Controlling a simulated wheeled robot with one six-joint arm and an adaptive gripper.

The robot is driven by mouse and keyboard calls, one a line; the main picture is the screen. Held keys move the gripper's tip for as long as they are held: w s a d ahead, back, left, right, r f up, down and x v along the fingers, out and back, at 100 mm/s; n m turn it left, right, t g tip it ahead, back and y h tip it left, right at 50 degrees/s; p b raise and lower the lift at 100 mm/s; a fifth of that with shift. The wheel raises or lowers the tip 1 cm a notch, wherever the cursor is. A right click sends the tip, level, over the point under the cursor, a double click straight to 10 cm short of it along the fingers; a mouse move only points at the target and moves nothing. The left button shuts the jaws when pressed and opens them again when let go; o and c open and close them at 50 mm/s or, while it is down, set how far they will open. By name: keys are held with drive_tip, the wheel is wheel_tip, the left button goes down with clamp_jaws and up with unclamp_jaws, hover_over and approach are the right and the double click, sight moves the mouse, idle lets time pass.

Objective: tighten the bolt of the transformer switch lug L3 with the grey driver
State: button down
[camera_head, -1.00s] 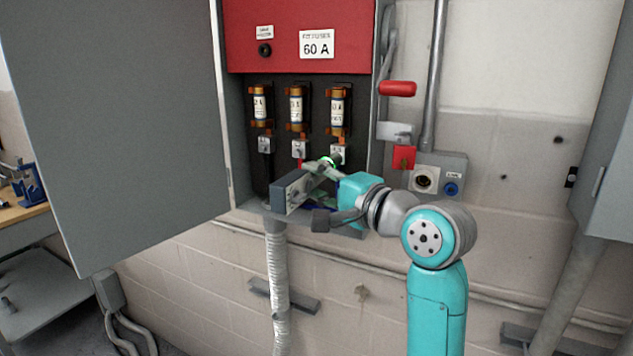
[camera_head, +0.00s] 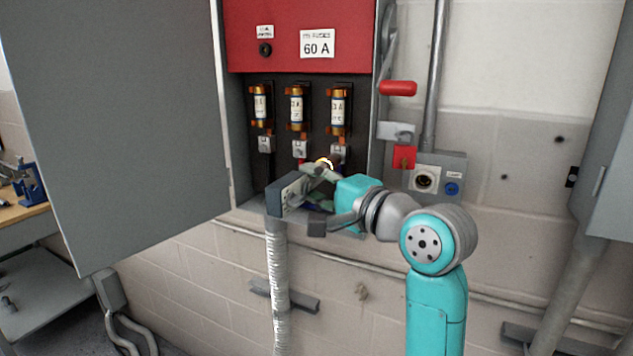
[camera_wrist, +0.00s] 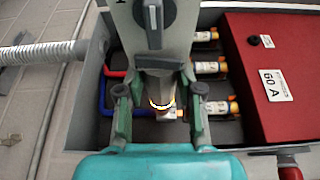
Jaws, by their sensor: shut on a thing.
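The grey driver (camera_head: 289,194) is held in my gripper (camera_head: 320,180) in front of the lower right part of the open switch box. The gripper is shut on it, with a finger on each side in the wrist view (camera_wrist: 161,105). A ring near the driver's tip glows yellow-white. The tip points at the rightmost lug (camera_head: 340,151), under the rightmost fuse; I take it for L3, but its label is not legible. In the wrist view a blue cable (camera_wrist: 130,112) runs to this lug. The bolt is hidden, and I cannot tell whether the tip touches it.
Two other lugs (camera_head: 265,144) (camera_head: 299,148) sit to the left, under their fuses. The red cover (camera_head: 290,35) is above. The grey door (camera_head: 115,130) stands open at left. A red-gripped handle (camera_head: 398,88) and socket box (camera_head: 438,177) are at right.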

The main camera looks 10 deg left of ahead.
sight(306, 191)
drive_tip(key=shift+s+a, duration=0.3)
drive_tip(key=shift+s, duration=0.45)
drive_tip(key=shift+s+a, duration=0.25)
drive_tip(key=shift+s, duration=0.45)
